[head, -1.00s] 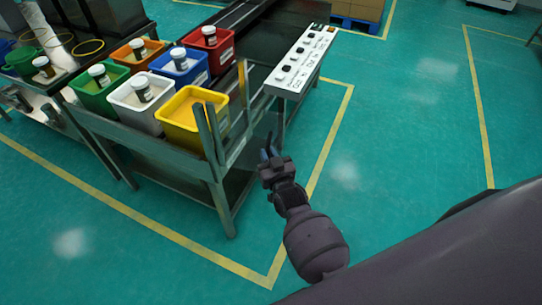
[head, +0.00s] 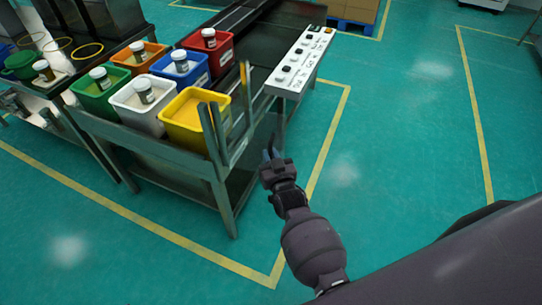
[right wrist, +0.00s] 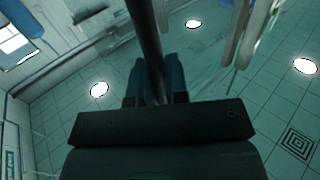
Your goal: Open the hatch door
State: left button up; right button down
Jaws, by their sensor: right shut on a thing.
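My right gripper (head: 270,160) is low beside the near right end of the metal table (head: 231,222), below the white control panel (head: 300,62). In the right wrist view, the fingers of my right gripper (right wrist: 158,80) are shut on a dark bar (right wrist: 146,35) that runs up between them. In the head view the gripper's own body hides most of what it holds. I cannot make out a hatch door clearly in either view. My left gripper is not in view.
Bins in several colours, including a yellow bin (head: 187,122) and a white bin (head: 137,107), stand on the table, some with jars. Grey upright bars (head: 213,135) rise at the table's near corner. The green floor (head: 400,150) to the right is clear, with yellow lines.

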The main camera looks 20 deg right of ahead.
jog(key=c, duration=1.1)
grip_release()
jog(key=shift+w+a+r, duration=0.1)
jog(key=shift+w+a, duration=0.05)
jog(key=shift+a, duration=0.1)
jog(key=shift+c, duration=0.2)
jog(key=shift+d, duration=0.1)
jog(key=s, duration=1.1)
jog(key=shift+a+p, duration=0.25)
jog(key=shift+p, duration=0.1)
